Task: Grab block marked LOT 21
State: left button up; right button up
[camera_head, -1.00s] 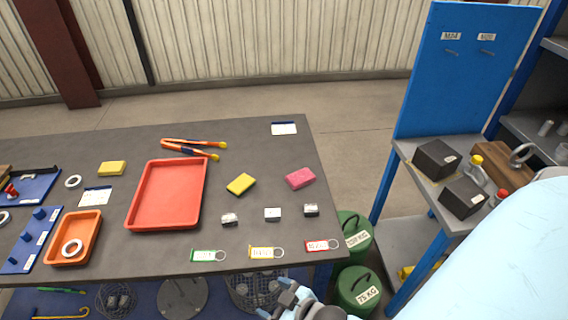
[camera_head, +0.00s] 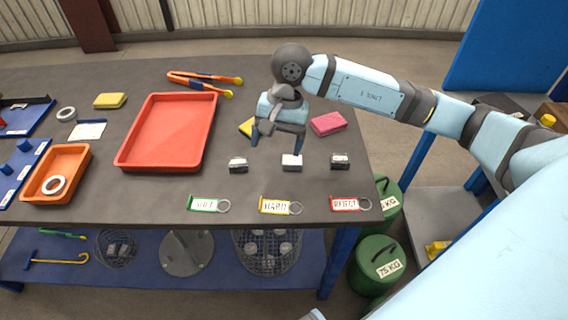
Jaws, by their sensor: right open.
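Three small metal blocks stand in a row near the front of the grey table: a left block (camera_head: 238,165), a middle block (camera_head: 291,162) and a right block (camera_head: 340,161). Their markings are too small to read, so I cannot tell which is LOT 21. My right gripper (camera_head: 277,145) points down with its fingers apart and empty. In the picture it sits just behind the left and middle blocks, its right finger close to the middle block. I cannot tell its exact height. My left gripper is not in view.
Green, yellow and red tags, SOFT (camera_head: 203,204), HARD (camera_head: 275,206) and REJECT (camera_head: 345,204), lie along the front edge. A yellow sponge (camera_head: 245,127) is partly hidden behind my gripper; a pink sponge (camera_head: 328,123) lies right of it. A red tray (camera_head: 128,166) is at left.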

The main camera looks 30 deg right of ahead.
jog(key=w+d+t+h, duration=0.1)
jog(key=w+d+h, duration=0.2)
jog(key=d, duration=0.3)
send_over(292, 161)
jog(key=shift+n, duration=0.4)
notch_tip(292, 161, down, 6)
jog(key=shift+w+f+b, duration=0.1)
jog(key=shift+f+b, duration=0.05)
jog(key=shift+b, duration=0.2)
jog(key=shift+f, duration=3)
jog(key=c, duration=1.2)
